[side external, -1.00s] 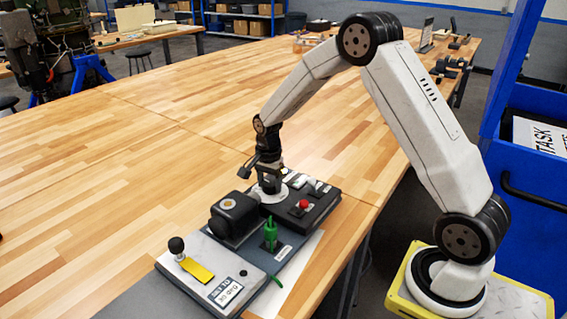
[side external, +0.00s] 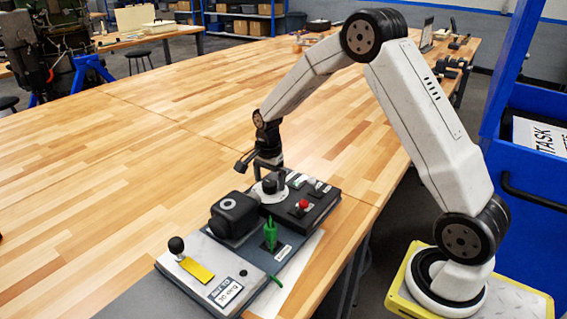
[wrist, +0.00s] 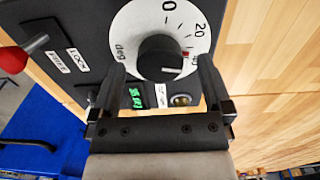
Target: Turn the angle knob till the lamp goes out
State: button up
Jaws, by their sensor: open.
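The angle knob (wrist: 160,58) is black on a white dial (wrist: 130,32) marked deg, with 0, 20 and a partly covered higher number. A red mark on the dial shows at the knob's right side. My gripper (wrist: 159,64) is open, its fingers to either side of the knob with gaps. In the side view my gripper (side external: 268,160) is just above the knob (side external: 271,186), apart from it. A small amber lamp (wrist: 181,100) sits below the dial; I cannot tell whether it is lit.
A red-ended lever (wrist: 14,59) and plates reading FREE and LOCK stand left of the dial.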

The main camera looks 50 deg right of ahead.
aim_at(270, 185)
jog(key=shift+r, duration=1.9)
jog(key=shift+s+a+r+n, duration=0.1)
jog(key=shift+s+a+n, duration=0.3)
jog(key=shift+n, duration=0.1)
jog(key=s+a+n+t, duration=0.1)
jog(key=s+a+n, duration=0.4)
jog(key=s+n, duration=0.3)
jog(key=s+a+n+t, duration=0.1)
jog(key=s+a+n, duration=0.3)
jog(key=s+n, duration=0.4)
jog(key=shift+s+a+r+n+t, duration=0.15)
jog(key=shift+s+a+n+t, duration=0.2)
jog(key=shift+s, duration=0.45)
